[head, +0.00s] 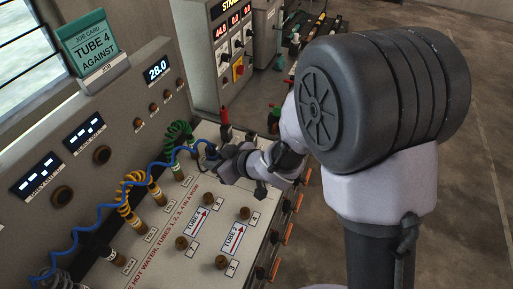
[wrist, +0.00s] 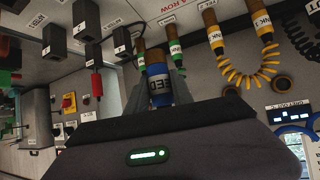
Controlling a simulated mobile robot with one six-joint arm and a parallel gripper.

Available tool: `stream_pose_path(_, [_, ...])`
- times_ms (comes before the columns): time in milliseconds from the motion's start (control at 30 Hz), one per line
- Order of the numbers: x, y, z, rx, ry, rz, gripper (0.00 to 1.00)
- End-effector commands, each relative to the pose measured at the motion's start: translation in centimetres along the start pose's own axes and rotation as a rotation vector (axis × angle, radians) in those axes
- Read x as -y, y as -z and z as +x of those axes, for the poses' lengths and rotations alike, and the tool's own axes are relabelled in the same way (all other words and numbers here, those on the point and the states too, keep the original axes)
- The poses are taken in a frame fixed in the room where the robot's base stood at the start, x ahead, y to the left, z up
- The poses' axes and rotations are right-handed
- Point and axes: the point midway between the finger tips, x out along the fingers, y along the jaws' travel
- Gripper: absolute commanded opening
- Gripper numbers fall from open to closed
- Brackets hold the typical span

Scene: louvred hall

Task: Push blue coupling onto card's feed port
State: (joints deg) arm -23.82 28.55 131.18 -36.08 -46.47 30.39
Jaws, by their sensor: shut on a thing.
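The job card (head: 90,45) reads "TUBE 4 AGAINST" in the head view. My gripper (head: 213,157) is at the far end of the bench top, at the end of the blue coiled hose (head: 103,207). In the wrist view my gripper (wrist: 158,95) is shut on the blue coupling (wrist: 157,82), which has a white band with dark lettering. A brown cylindrical end (wrist: 155,57) shows just beyond it; I cannot tell whether the coupling is seated on a port. The arm hides the bench's far right part, and tube 4's ports cannot be made out.
Tube 3 (head: 197,221) and tube 2 (head: 233,238) plates have brown ports at their ends. Green (head: 178,132) and yellow (head: 131,188) coiled hoses stand along the panel. Black blocks (wrist: 122,42) and a green-banded fitting (wrist: 174,47) are close to the coupling. Free bench room is small.

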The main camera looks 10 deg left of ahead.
Motion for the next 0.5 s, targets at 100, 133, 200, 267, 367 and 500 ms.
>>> stream_pose_path(100, [3.0,1.5,0.3,0.002,0.089,-0.062,0.0])
stream_pose_path(133, [3.5,1.6,0.4,0.002,0.104,-0.072,0.0])
stream_pose_path(200, [4.2,1.8,0.6,0.003,0.126,-0.088,0.0])
stream_pose_path(267, [4.5,1.7,0.7,0.004,0.135,-0.094,0.0])
stream_pose_path(367, [4.5,1.3,1.0,0.004,0.137,-0.095,0.0])
stream_pose_path(500, [4.5,0.2,1.7,0.004,0.136,-0.094,0.0])
